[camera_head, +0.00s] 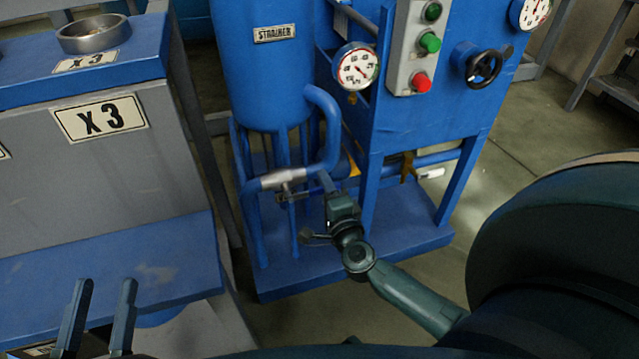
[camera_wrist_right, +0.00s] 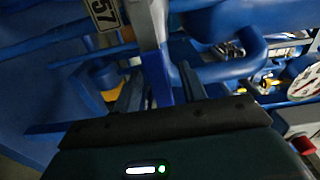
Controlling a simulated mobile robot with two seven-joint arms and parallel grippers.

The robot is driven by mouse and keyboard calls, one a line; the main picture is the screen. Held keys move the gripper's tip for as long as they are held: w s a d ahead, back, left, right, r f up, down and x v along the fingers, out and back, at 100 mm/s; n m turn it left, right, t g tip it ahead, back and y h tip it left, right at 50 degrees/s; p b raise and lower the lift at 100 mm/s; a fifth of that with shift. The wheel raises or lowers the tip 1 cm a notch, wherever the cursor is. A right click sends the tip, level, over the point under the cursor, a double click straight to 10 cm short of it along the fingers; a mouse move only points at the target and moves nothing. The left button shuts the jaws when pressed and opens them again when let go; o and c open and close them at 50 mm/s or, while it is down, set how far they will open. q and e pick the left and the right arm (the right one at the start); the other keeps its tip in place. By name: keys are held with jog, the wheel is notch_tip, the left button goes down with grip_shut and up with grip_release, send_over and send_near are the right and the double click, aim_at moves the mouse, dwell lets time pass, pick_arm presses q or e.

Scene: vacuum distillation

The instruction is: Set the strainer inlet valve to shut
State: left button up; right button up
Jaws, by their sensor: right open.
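The strainer (camera_head: 262,60) is a blue tank with a STRAINER label. Below it, a silver valve body (camera_head: 283,179) sits in the blue pipe that bends up at the tank's right. My right gripper (camera_head: 318,190) is just right of this valve, its fingers partly hidden by pipes and wrist. In the right wrist view, a silver bar with a blue end (camera_wrist_right: 156,75) reaches down between the open fingers; it looks like the valve's lever. I cannot tell whether they touch. My left gripper (camera_head: 98,318) is open and empty at the lower left, away from the valve.
A control panel with green and red buttons (camera_head: 428,43), a gauge (camera_head: 356,66) and a black handwheel (camera_head: 482,66) stand right of the strainer. An X3 bench (camera_head: 140,190) stands at left.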

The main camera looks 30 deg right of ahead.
jog(key=shift+c, duration=0.3)
grip_shut()
dwell(0.3)
